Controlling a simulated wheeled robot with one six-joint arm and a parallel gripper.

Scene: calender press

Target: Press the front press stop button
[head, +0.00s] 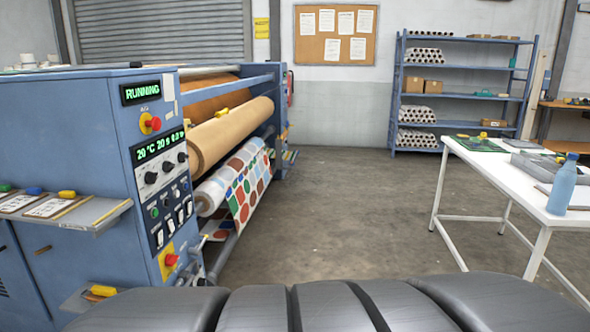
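The blue calender press (90,130) stands at the left, and its display (141,93) reads RUNNING. A red mushroom button on a yellow base (151,123) sits on the end panel just below that display. A second red mushroom button on a yellow plate (171,260) sits low on the same panel, below the knobs and switches. I cannot read a label that tells which of the two is the front press stop. Both stand out and are unobstructed. My gripper is not in view.
A control panel (160,172) with knobs and a green readout lies between the buttons. A side shelf (66,208) juts out at the left. A white table (480,160) stands right, a blue rack (465,85) behind. Grey floor (340,210) between is clear. Dark rounded parts fill the bottom edge.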

